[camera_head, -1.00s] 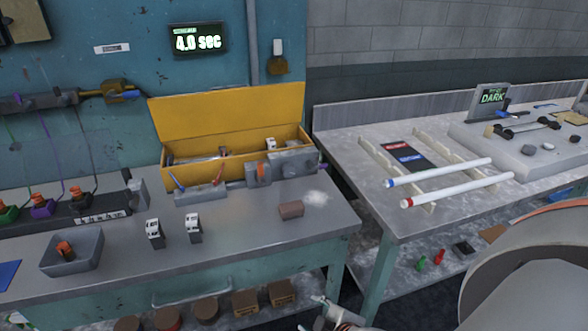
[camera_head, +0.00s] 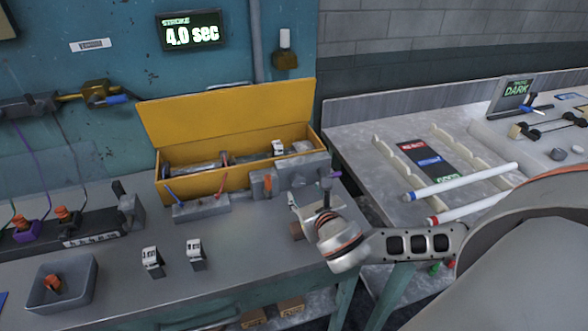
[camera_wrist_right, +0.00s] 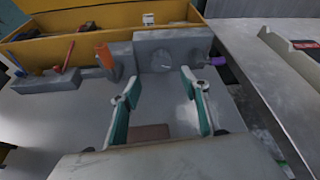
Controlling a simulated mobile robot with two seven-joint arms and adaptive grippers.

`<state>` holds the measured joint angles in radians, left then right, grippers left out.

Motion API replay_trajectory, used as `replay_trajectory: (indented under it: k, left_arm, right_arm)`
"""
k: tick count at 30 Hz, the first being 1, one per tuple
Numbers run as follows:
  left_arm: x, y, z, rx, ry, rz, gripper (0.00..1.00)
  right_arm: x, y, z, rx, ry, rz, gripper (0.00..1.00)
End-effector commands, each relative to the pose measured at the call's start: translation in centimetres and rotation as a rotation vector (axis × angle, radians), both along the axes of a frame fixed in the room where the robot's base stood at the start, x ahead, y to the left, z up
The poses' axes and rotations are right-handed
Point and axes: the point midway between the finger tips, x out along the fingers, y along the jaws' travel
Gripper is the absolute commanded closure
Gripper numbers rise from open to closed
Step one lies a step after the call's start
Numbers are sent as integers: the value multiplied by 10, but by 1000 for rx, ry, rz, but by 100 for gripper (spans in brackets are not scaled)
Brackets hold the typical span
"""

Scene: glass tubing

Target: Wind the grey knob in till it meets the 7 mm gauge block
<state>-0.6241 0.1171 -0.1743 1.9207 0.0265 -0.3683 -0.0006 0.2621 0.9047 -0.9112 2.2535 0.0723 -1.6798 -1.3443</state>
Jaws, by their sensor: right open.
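The grey stop fixture (camera_head: 298,170) stands on the bench in front of the yellow box. In the right wrist view its grey block (camera_wrist_right: 172,52) has a faint round face, and a small purplish knob (camera_wrist_right: 218,61) sticks out at its right end. I cannot tell which part is the grey knob. Two gauge blocks with white labels stand on the bench, one left (camera_head: 152,261) and one right (camera_head: 196,253); another white-labelled block (camera_head: 278,147) is in the yellow box. Their numbers are unreadable. My right gripper (camera_head: 311,201) is open and empty, just in front of the fixture. My left gripper is out of view.
A brown block (camera_wrist_right: 148,132) lies under my right gripper. A yellow open-lidded box (camera_head: 226,120) stands behind the fixture. A grey tray (camera_head: 60,285) holds an orange piece. The right table (camera_head: 355,133) carries white tubes. The middle bench top is fairly clear.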

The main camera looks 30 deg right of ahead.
Motion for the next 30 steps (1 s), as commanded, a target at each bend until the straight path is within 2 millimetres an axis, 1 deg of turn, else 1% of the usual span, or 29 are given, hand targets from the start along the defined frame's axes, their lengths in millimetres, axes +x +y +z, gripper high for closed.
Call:
replay_trajectory:
  k: [5, 8, 12, 18, 21, 24, 30]
  left_arm:
    - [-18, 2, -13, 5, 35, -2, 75]
    - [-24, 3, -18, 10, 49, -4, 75]
    - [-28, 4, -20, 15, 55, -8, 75]
    - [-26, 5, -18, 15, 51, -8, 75]
    - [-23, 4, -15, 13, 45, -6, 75]
    - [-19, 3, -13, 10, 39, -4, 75]
    - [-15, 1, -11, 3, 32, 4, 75]
  right_arm:
    - [5, -5, -1, -25, 4, 5, 55]
    - [14, -7, -5, -25, 3, 4, 55]
    - [34, -14, -13, -23, 2, 3, 55]
    - [58, -21, -23, -22, 2, 3, 55]
    - [66, -23, -26, -20, 2, 4, 55]
    - [69, -24, -28, -20, 3, 4, 55]
    - [70, -24, -29, -20, 3, 5, 55]
